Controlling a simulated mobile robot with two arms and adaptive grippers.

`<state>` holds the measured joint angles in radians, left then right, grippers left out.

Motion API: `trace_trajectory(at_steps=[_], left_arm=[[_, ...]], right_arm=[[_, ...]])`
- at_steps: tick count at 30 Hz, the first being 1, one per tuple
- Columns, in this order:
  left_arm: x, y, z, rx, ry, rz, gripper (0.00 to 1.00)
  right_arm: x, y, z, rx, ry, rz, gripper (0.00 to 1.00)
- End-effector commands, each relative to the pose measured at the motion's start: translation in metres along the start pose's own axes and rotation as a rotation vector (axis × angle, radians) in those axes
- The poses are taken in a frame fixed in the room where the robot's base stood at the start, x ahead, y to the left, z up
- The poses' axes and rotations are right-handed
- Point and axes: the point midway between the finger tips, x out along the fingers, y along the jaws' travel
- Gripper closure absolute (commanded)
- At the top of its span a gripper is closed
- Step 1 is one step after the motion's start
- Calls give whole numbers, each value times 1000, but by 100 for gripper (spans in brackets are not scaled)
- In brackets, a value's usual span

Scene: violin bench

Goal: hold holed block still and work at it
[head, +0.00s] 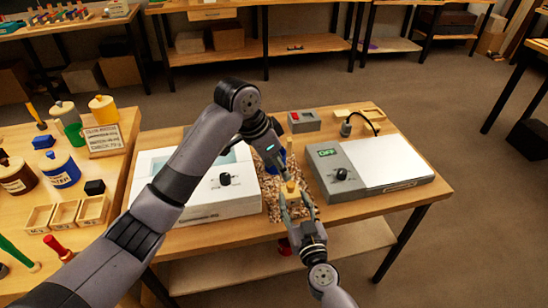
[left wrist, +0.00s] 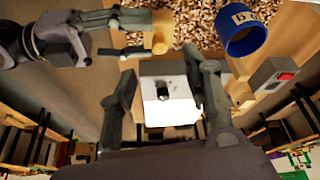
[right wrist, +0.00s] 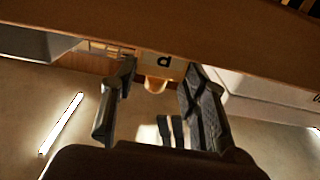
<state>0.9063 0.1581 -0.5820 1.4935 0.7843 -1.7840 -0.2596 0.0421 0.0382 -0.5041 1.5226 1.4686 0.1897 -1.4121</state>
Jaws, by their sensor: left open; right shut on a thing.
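The holed block (head: 291,188) is a small pale wooden piece above a bed of wood chips (head: 272,206) at the bench's front middle. My right gripper (head: 296,201) is shut on it from the front. My left gripper (head: 276,160) is open, just behind and above the block. In the left wrist view nothing is between its fingers (left wrist: 165,80). A wooden rod-like piece (left wrist: 161,32) shows beside my right gripper's fingers. The block's hole cannot be made out.
A blue cup (left wrist: 242,32) stands by the chips, mostly hidden in the head view. A white device with a knob (head: 205,205) stands left; a grey device with a green display (head: 345,175) stands right. A grey box with a red switch (head: 304,121) is behind. A side table (head: 20,215) holds jars.

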Motion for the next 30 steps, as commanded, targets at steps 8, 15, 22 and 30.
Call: trace_trajectory(at_steps=[8, 15, 22, 30], left_arm=[[55, 1, 0, -2, -2, 2, 56], [82, 0, 0, -2, 1, 1, 56], [89, 0, 0, -1, 1, -1, 56], [88, 0, 0, -1, 2, -1, 63]], right_arm=[[0, 0, 0, 0, -1, -1, 88], [0, 0, 0, 0, -1, 0, 88], [0, 0, 1, 0, -1, 0, 88], [0, 0, 1, 0, -1, 0, 88]])
